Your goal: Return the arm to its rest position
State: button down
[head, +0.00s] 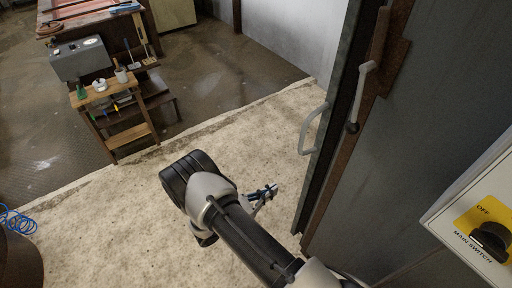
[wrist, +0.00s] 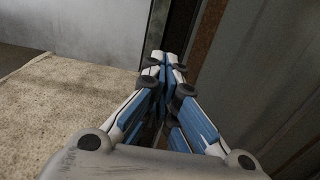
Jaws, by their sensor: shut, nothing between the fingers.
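My gripper (head: 272,190) is at the end of my arm, over the pale concrete floor in the head view. It points to the right, toward the edge of a grey metal door. In the wrist view my gripper (wrist: 166,62) has its blue and white fingers together, with nothing between them. The arm is bent, and its black and grey links reach up from the lower right of the head view. My gripper looks apart from the door, though the exact gap is hard to tell.
The grey door (head: 338,100) has a pull handle (head: 308,132). A lever (head: 358,98) is on the rusty frame beside it. A main switch box (head: 480,215) is at the right. A wooden step stand (head: 115,105) with tools stands at upper left. The concrete floor (head: 110,215) is clear.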

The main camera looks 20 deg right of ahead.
jog(key=s+d+r+m+g+y, duration=0.1)
jog(key=s+r+m+g+y, duration=0.2)
jog(key=r, duration=0.4)
jog(key=s+d+r+m+g+y, duration=0.1)
jog(key=s+r+m+g, duration=0.15)
jog(key=r+m, duration=0.35)
jog(key=s+d+r+m+g+y, duration=0.2)
jog(key=s+r+m+g+y, duration=0.1)
jog(key=r, duration=0.6)
jog(key=s+a+r+m+t+y, duration=0.7)
jog(key=s+a+r+m+y, duration=0.1)
jog(key=s+r, duration=0.4)
jog(key=shift+s+a+m+y, duration=0.2)
jog(key=shift+s+m+y, duration=0.7)
jog(key=shift+y, duration=0.1)
jog(key=shift+r, duration=0.1)
